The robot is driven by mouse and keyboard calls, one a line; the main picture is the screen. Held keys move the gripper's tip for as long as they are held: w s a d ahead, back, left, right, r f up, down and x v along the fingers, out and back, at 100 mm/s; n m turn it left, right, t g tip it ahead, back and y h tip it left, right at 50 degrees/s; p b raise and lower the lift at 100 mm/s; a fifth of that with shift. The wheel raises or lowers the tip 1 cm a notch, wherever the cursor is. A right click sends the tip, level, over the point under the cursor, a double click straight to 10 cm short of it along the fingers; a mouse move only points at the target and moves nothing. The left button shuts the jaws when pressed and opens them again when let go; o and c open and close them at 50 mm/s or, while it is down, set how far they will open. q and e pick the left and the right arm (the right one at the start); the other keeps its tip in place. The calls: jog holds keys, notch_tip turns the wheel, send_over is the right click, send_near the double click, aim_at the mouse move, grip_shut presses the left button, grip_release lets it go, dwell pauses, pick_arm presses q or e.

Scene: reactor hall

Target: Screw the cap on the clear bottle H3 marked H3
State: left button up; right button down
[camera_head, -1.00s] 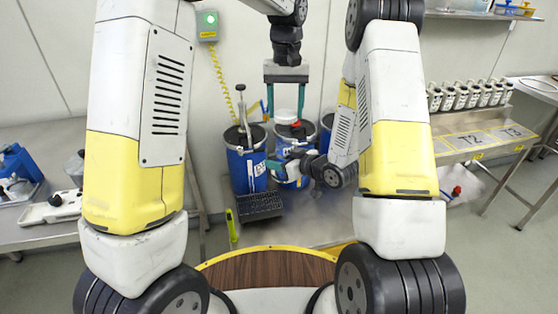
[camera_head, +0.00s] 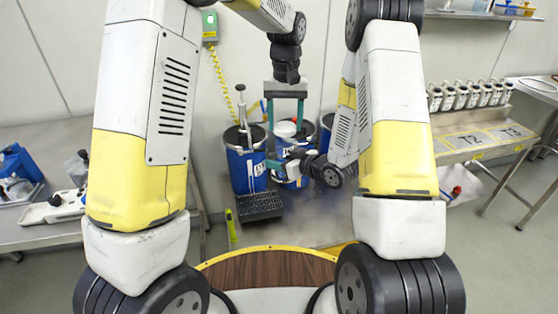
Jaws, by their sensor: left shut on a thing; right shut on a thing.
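My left gripper (camera_head: 285,122) points straight down in front of the wall, its two teal fingers on either side of a round white cap (camera_head: 285,129). It is shut on this cap, just above my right gripper. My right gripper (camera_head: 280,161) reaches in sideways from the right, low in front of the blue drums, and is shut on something. That is probably the clear bottle H3, but the bottle is small and largely hidden by the fingers, and its mark cannot be read. Whether cap and bottle touch cannot be told.
A blue drum (camera_head: 246,172) with a metal tool in its top stands left of the grippers; other drums are partly hidden behind them. A black grate (camera_head: 260,206) lies in front. A rack of small bottles (camera_head: 461,96) stands right. The left bench holds a blue container (camera_head: 18,164).

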pick_arm(q)
jog(key=shift+s+r, duration=0.1)
dwell(0.5)
jog(key=shift+f, duration=0.95)
jog(key=shift+f, duration=0.55)
